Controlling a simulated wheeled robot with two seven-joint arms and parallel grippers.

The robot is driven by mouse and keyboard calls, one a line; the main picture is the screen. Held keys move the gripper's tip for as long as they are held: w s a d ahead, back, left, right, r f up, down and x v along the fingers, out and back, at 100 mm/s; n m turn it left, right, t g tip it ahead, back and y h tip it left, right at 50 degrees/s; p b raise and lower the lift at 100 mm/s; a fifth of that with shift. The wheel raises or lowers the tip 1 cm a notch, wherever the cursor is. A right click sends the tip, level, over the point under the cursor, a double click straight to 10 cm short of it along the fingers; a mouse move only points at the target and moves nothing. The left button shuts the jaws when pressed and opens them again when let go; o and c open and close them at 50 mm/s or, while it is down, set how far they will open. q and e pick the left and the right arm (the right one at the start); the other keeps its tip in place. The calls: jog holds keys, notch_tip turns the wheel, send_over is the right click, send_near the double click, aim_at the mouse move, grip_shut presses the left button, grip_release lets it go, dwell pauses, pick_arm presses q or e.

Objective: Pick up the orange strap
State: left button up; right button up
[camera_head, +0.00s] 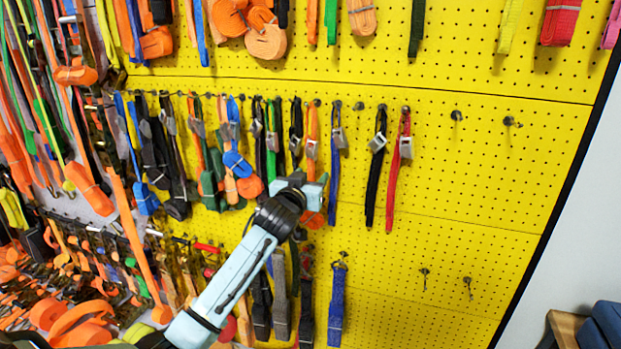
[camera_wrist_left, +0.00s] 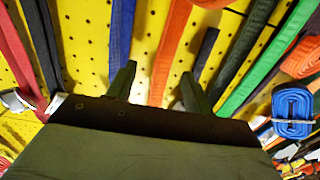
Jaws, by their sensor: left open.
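The orange strap (camera_head: 312,128) hangs from a hook on the yellow pegboard in the head view, with a metal buckle on it. My left gripper (camera_head: 308,188) is in front of its lower part and hides some of it. In the left wrist view the orange strap (camera_wrist_left: 170,48) runs between the two fingertips of my left gripper (camera_wrist_left: 156,85), which is open and empty. I cannot tell how far the strap lies beyond the fingertips. My right gripper is not in view.
A blue strap (camera_head: 335,160) hangs just right of the orange one, and a black strap (camera_head: 296,130) just left. A black strap (camera_head: 375,175) and a red strap (camera_head: 394,180) hang farther right. The pegboard's (camera_head: 490,180) right side is mostly bare.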

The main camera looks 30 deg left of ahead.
pick_arm(q)
jog(key=shift+w, duration=0.25)
jog(key=shift+c, duration=0.3)
jog(key=c, duration=1)
jog(key=shift+c, duration=0.2)
